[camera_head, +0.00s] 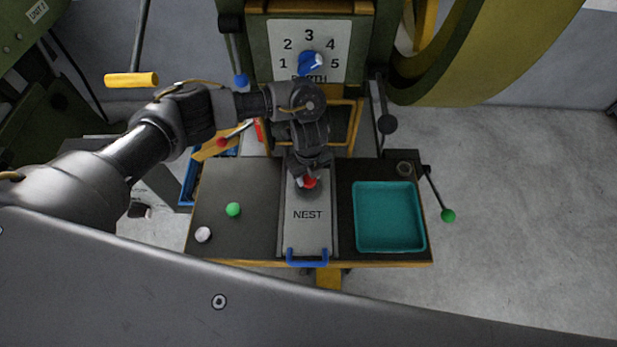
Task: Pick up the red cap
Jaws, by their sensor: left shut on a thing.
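The red cap (310,183) is at the upper part of the grey plate marked NEST (308,235), in the middle of the table. My left gripper (309,179) reaches down over it from above and is shut on it. The fingers cover part of the cap, and I cannot tell whether it still touches the plate. My right gripper does not show.
A green ball-like piece (233,209) and a white one (203,234) lie on the dark left part of the table. A teal tray (424,232) sits at the right. A lever with a green knob (448,216) sticks out at the right edge. A machine with a numbered dial (311,62) stands behind.

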